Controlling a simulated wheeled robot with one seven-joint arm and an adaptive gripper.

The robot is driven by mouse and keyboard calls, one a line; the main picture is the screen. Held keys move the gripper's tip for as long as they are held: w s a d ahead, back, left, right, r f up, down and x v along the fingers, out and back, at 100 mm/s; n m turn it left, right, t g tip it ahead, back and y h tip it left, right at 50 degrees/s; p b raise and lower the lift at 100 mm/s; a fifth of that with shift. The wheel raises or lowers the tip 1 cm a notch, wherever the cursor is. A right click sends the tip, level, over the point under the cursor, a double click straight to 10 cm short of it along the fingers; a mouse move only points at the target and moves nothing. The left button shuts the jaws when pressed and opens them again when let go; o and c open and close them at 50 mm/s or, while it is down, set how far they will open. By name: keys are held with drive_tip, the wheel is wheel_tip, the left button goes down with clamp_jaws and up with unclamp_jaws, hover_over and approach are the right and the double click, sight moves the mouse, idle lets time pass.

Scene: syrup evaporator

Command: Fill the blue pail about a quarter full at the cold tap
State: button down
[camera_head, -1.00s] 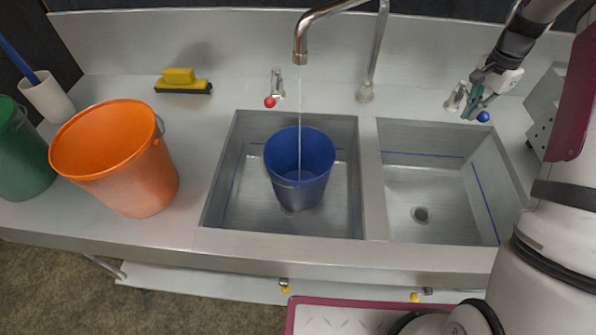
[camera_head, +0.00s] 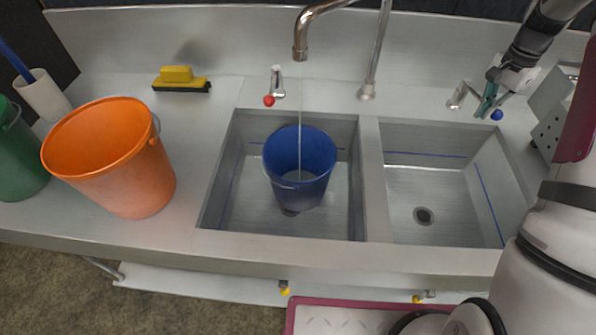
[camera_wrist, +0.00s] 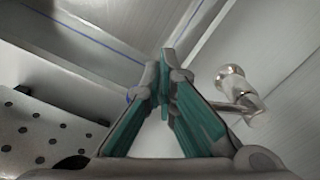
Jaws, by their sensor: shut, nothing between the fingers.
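The blue pail (camera_head: 300,168) stands upright in the left sink basin under the spout (camera_head: 300,52). A thin water stream (camera_head: 299,120) shows above and inside it; just below the spout I see no stream. I cannot read the pail's water level. The cold tap (camera_head: 457,96), with a blue-ended lever (camera_head: 496,115), stands behind the right basin. My gripper (camera_head: 486,112) is shut and empty, with its fingertips beside the lever. In the wrist view, the closed fingers (camera_wrist: 166,60) cover part of the lever, between the chrome tap (camera_wrist: 238,90) and the blue knob (camera_wrist: 128,98).
The red-knobbed tap (camera_head: 276,84) stands behind the left basin. An orange bucket (camera_head: 140,180), green bucket (camera_head: 20,160) and yellow brush (camera_head: 180,78) are on the left counter. The right basin (camera_head: 430,185) is empty. A perforated metal piece (camera_head: 556,120) stands close right of my gripper.

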drive_tip(key=shift+d, duration=0.3)
wheel_tip(320, 180, up, 6)
drive_tip(key=p, duration=0.1)
drive_tip(key=w+d+b, duration=0.2)
drive_tip(key=d+b, duration=0.3)
drive_tip(key=d, duration=0.3)
wheel_tip(320, 180, down, 6)
drive_tip(key=b, duration=0.2)
idle(0.5)
drive_tip(key=shift+w, duration=0.1)
idle(5.4)
